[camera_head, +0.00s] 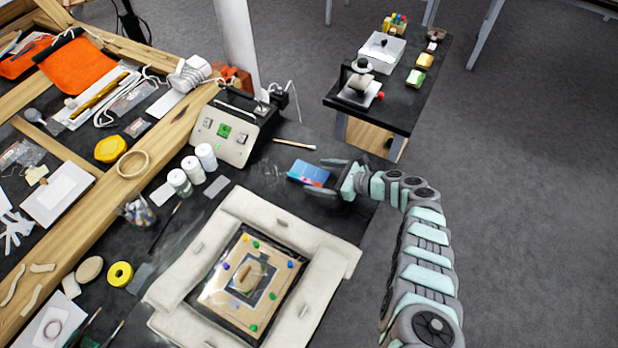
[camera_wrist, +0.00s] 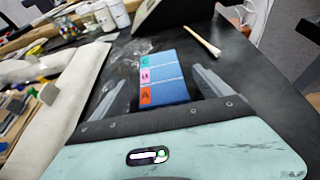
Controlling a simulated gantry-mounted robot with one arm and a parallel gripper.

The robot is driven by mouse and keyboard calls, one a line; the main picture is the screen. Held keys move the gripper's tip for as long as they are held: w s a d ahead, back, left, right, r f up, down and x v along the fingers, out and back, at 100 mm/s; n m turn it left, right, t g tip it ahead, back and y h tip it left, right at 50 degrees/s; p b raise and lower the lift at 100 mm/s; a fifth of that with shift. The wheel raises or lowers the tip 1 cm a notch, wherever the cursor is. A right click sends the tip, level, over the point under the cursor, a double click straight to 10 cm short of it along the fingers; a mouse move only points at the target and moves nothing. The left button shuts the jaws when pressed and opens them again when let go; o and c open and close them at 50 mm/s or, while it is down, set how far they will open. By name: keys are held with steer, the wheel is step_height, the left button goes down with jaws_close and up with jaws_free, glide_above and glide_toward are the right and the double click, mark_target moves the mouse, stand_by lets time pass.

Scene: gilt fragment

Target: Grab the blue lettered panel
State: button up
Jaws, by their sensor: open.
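The blue lettered panel (camera_head: 308,172) lies on the black table top near its right side. In the wrist view the panel (camera_wrist: 172,78) is blue with light dividing lines and green, pink and red lettered squares along its left edge. My gripper (camera_head: 320,175) is open, with one finger on each side of the panel. In the wrist view my gripper's fingers (camera_wrist: 155,90) stand apart, left and right of the panel, with gaps showing on both sides. The near edge of the panel is close to the gripper body. I cannot tell the fingers' exact height.
A brush (camera_head: 295,144) lies behind the panel. A grey control box (camera_head: 230,130) and white bottles (camera_head: 206,157) stand to the left. A white padded frame (camera_head: 320,250) around a board is in front. The table's right edge is close by.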

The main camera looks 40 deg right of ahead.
mark_target(309, 175)
steer(key=shift+w+a+f, duration=0.25)
steer(key=shift+w+f, duration=0.3)
steer(key=shift+w, duration=0.15)
steer(key=shift+w+a+b, duration=0.1)
steer(key=shift+w+b, duration=0.2)
steer(key=shift+w, duration=0.05)
steer(key=shift+c, duration=0.3)
steer(key=c, duration=1.4)
steer(key=shift+c, duration=0.3)
steer(key=shift+r, duration=0.15)
